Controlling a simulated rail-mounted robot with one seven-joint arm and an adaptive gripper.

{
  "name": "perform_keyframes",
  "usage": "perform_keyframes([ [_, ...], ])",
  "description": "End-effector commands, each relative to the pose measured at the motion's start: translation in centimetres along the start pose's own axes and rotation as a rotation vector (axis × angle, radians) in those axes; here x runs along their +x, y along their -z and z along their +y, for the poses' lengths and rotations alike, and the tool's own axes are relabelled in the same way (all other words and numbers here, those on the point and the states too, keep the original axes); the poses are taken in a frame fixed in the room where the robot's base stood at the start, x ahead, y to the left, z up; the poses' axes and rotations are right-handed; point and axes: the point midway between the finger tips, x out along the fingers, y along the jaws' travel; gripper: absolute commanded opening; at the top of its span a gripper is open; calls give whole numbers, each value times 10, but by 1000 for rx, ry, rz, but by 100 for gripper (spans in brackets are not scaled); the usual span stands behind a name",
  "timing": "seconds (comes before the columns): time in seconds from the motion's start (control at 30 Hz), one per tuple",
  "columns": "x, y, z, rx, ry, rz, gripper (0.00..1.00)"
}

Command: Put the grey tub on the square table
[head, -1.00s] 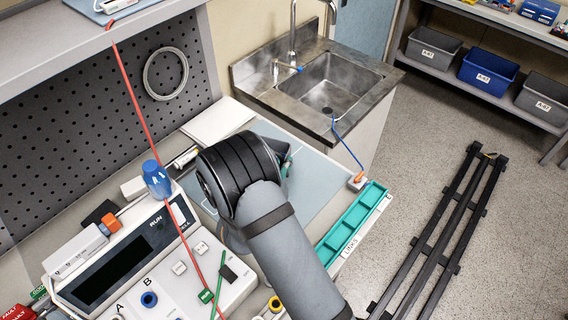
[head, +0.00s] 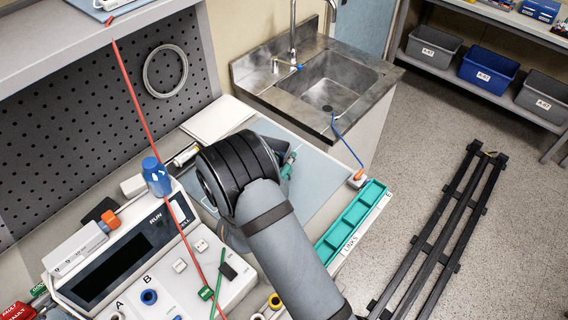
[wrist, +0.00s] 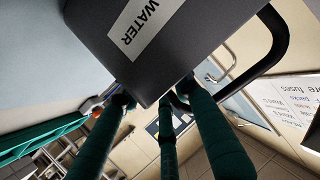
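In the wrist view, a dark grey box-like thing (wrist: 200,40) with a white label reading WATER and a curved black handle fills the top middle. My gripper (wrist: 153,98) has dark green fingers, their tips apart at the lower edge of this thing. I cannot tell whether they touch or grip it. In the head view my arm hides most of the gripper and the dark thing. Grey tubs stand on the shelf at the back right, one at its left end (head: 433,47) and one at its right end (head: 545,98). I cannot make out a square table.
A blue tub (head: 488,74) stands between the grey tubs. A teal divided tray (head: 352,222) lies along the bench edge. A pump console (head: 140,255) with cables is at left, and a steel sink (head: 335,85) is behind. Dark floor rails (head: 435,240) cross the open floor at right.

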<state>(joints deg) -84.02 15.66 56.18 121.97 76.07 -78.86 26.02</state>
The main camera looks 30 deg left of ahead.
Motion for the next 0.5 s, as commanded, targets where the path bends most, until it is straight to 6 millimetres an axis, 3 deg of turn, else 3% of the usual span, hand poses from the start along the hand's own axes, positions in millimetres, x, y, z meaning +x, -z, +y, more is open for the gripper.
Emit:
perform_keyframes([
  [0.27,-9,1,-2,-1,3,0,31],
  [0.5,-58,0,-2,0,6,1,31],
])
